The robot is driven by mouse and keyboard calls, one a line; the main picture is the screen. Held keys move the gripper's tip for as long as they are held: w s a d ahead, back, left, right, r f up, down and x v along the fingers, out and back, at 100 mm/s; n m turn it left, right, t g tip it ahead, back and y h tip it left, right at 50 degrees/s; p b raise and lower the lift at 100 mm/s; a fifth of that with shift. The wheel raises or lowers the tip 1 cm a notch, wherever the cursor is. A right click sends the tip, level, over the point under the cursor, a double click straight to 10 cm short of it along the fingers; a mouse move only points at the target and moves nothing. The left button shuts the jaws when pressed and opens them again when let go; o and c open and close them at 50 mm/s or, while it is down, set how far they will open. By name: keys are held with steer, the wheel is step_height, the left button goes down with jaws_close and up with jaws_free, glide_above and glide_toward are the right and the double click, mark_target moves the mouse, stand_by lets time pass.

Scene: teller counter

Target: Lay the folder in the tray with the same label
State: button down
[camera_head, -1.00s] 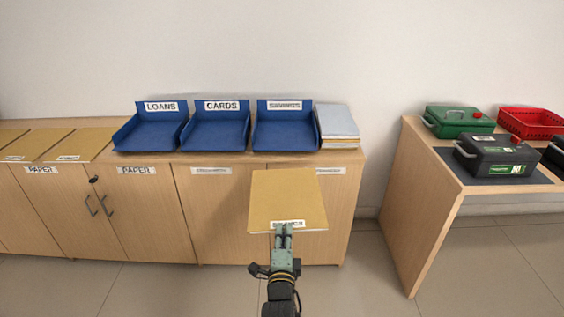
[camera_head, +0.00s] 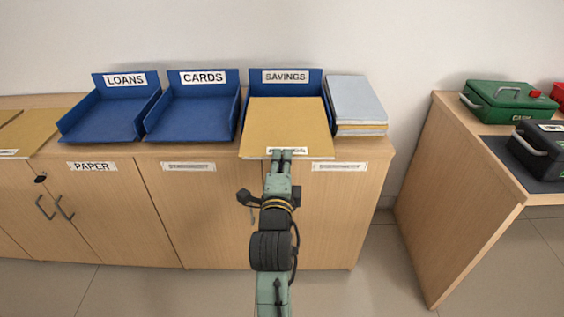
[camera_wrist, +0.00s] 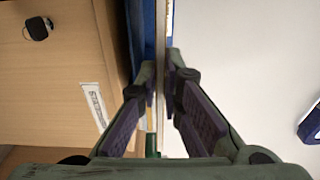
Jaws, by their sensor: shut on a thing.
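My gripper (camera_head: 281,154) is shut on the near edge of a tan folder (camera_head: 287,124). The folder's white label is at that edge, too small to read. The folder is held roughly flat and covers most of the blue SAVINGS tray (camera_head: 293,76) in the head view; I cannot tell whether it touches the tray. The blue CARDS tray (camera_head: 204,78) and blue LOANS tray (camera_head: 125,81) stand to the left and look empty. In the wrist view the folder shows edge-on (camera_wrist: 162,80) between the two fingers.
A stack of grey and tan folders (camera_head: 357,104) lies just right of the SAVINGS tray. More tan folders (camera_head: 28,131) lie at the far left of the cabinet top. A separate desk at right holds a green cash box (camera_head: 508,101) and a black box (camera_head: 541,146).

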steer(key=shift+w+f, duration=0.4)
steer(key=shift+w, duration=0.25)
steer(key=shift+w+f, duration=0.35)
steer(key=shift+w, duration=0.3)
steer(key=shift+w+f, duration=0.4)
steer(key=shift+w, duration=0.25)
steer(key=shift+w+f+p, duration=0.15)
steer(key=shift+w, duration=1.4)
steer(key=shift+w+f+p, duration=0.1)
steer(key=shift+w+p, duration=0.05)
steer(key=shift+w, duration=1.35)
steer(key=shift+f+b, duration=0.4)
steer(key=shift+b, duration=0.1)
steer(key=c, duration=1.7)
jaws_free()
steer(key=shift+o, duration=0.2)
